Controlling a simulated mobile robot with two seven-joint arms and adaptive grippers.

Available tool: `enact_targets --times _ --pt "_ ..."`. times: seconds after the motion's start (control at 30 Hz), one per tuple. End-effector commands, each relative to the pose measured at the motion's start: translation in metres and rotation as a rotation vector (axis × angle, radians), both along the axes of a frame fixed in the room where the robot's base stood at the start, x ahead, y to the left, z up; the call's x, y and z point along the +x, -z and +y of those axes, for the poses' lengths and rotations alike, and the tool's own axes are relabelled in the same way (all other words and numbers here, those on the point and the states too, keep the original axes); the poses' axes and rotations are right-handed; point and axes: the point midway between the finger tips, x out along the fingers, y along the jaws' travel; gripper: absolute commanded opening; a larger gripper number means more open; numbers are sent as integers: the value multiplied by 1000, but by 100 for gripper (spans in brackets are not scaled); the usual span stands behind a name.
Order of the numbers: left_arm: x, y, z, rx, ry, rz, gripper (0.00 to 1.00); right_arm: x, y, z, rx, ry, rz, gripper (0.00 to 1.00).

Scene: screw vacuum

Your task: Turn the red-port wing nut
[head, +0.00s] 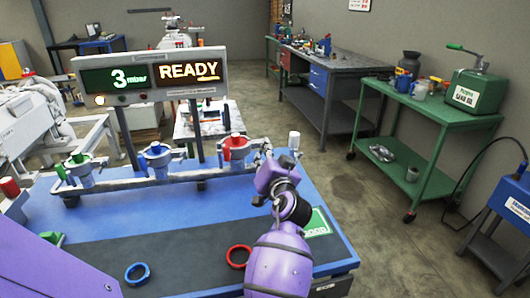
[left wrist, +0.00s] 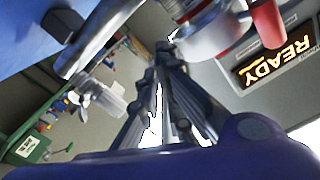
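The red port (head: 236,148) stands at the right of the silver manifold on the blue bench, with a metal clamp around its flange. Its red part and metal flange also show close up in the left wrist view (left wrist: 266,24). My left gripper (head: 265,153) is just right of the red port, at clamp height. In the left wrist view its dark fingers (left wrist: 166,48) converge towards the tips beside the flange. The wing nut cannot be made out clearly; contact and finger gap at the tips are unclear. My right gripper is not in view.
Blue (head: 157,149) and green (head: 78,160) ports sit further left on the manifold. A white cylinder (head: 294,140) stands right of my gripper. The display (head: 150,76) reads 3 mbar, READY. Blue (head: 137,273) and red (head: 239,256) rings lie on the dark mat (head: 185,254).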

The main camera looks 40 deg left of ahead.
Motion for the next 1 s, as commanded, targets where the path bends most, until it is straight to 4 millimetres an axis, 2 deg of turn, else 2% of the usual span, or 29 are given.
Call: enact_targets --times 0.57,0.6,0.63,1.0 --pt "0 0 -1 18 1 21 0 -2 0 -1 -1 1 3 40" --pt "0 0 -1 18 1 21 10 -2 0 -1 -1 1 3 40" --pt "0 0 -1 18 1 21 12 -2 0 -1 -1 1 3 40" --pt "-2 0 -3 17 1 21 12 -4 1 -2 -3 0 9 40"
